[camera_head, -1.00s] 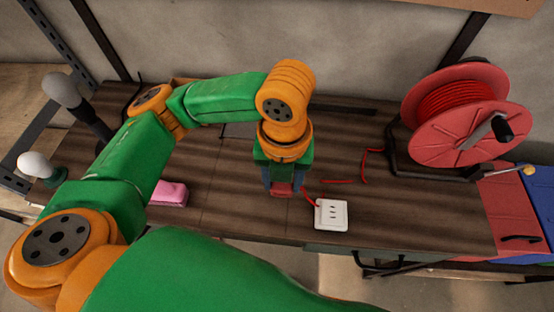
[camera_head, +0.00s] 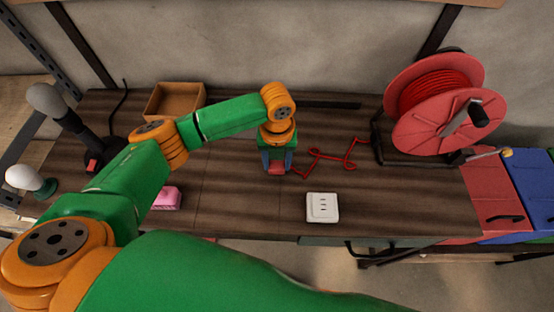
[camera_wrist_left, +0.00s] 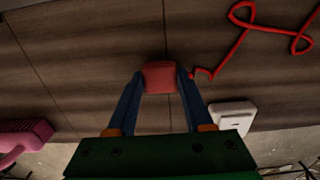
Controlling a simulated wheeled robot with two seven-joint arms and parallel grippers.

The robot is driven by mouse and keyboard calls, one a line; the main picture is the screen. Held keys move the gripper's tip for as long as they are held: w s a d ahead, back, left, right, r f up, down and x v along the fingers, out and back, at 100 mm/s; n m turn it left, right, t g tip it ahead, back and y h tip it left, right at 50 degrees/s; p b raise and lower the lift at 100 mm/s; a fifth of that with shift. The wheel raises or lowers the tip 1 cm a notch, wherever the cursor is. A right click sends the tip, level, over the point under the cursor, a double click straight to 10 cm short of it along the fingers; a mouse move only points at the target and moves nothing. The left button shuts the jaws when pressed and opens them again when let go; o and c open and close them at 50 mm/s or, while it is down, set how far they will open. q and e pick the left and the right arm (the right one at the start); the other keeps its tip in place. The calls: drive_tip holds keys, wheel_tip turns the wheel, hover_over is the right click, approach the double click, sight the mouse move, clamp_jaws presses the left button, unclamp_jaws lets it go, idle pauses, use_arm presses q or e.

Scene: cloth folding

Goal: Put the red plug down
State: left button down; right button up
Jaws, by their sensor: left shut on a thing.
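My left gripper (camera_head: 277,168) is shut on the red plug (camera_head: 276,167), over the middle of the wooden table. In the left wrist view the red plug (camera_wrist_left: 159,77) sits between the two blue fingers (camera_wrist_left: 160,85). I cannot tell whether the plug touches the table. A red cord (camera_head: 330,158) runs from beside the plug in loose bends toward the cable reel (camera_head: 440,105). The white socket (camera_head: 322,207) lies to the right and nearer the front edge, apart from the plug. My right gripper is not in view.
A pink object (camera_head: 167,198) lies on the left front of the table. A cardboard box (camera_head: 174,100) and a dark lamp stand (camera_head: 75,118) are at the back left. Red and blue boxes (camera_head: 497,190) stand at the right.

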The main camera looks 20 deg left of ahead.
sight(277, 164)
use_arm(q)
drive_tip(key=shift+f, duration=0.45)
drive_tip(key=shift+c, duration=1.5)
unclamp_jaws()
drive_tip(key=shift+r, duration=0.4)
wheel_tip(277, 164, up, 12)
drive_tip(key=b, duration=0.1)
drive_tip(key=shift+r, duration=0.25)
